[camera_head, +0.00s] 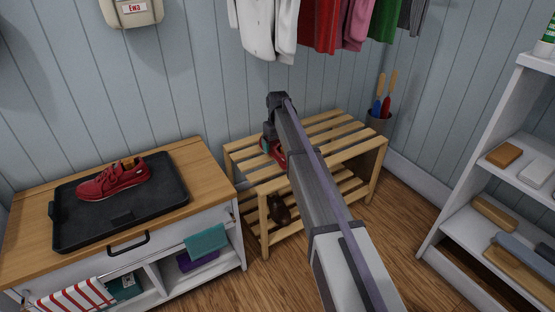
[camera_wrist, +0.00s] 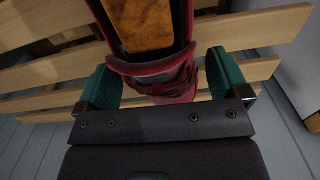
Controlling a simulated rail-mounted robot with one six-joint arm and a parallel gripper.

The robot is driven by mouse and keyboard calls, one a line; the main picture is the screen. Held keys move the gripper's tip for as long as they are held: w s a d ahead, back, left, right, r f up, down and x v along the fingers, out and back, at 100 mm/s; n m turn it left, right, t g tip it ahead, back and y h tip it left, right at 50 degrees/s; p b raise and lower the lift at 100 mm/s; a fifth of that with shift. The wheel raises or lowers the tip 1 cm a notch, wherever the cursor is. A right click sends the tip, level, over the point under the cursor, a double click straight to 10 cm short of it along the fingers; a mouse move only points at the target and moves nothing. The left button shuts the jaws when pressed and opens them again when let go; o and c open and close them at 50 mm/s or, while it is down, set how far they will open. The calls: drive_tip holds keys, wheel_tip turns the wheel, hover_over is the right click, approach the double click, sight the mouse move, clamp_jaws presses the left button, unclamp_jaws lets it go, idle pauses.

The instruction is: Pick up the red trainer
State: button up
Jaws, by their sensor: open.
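One red trainer (camera_head: 278,154) sits on the top of the slatted wooden bench, mostly hidden by my arm in the head view. In the wrist view this red trainer (camera_wrist: 178,86) lies between the two green fingers of my gripper (camera_wrist: 160,62), with its brown insole showing. The fingers are open, one on each side of the trainer; I cannot tell whether either touches it. In the head view only a bit of my gripper (camera_head: 266,144) shows beside the trainer. A second red trainer (camera_head: 114,179) sits on a black tray (camera_head: 72,226) on the left cabinet.
The slatted bench (camera_head: 330,127) stands against the wall, with dark brown shoes (camera_head: 279,209) on its lower shelf. Clothes (camera_head: 321,24) hang above it. A pot with long-handled tools (camera_head: 379,121) stands at its right. A white shelf unit (camera_head: 470,150) is at the right.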

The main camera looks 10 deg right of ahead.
drive_tip(key=shift+f, duration=0.2)
drive_tip(key=shift+c, duration=0.2)
drive_tip(key=c, duration=1)
wheel_tip(320, 180, up, 10)
drive_tip(key=p, duration=1)
drive_tip(key=shift+r+p, duration=0.1)
drive_tip(key=shift+p, duration=0.25)
drive_tip(key=shift+c, duration=0.2)
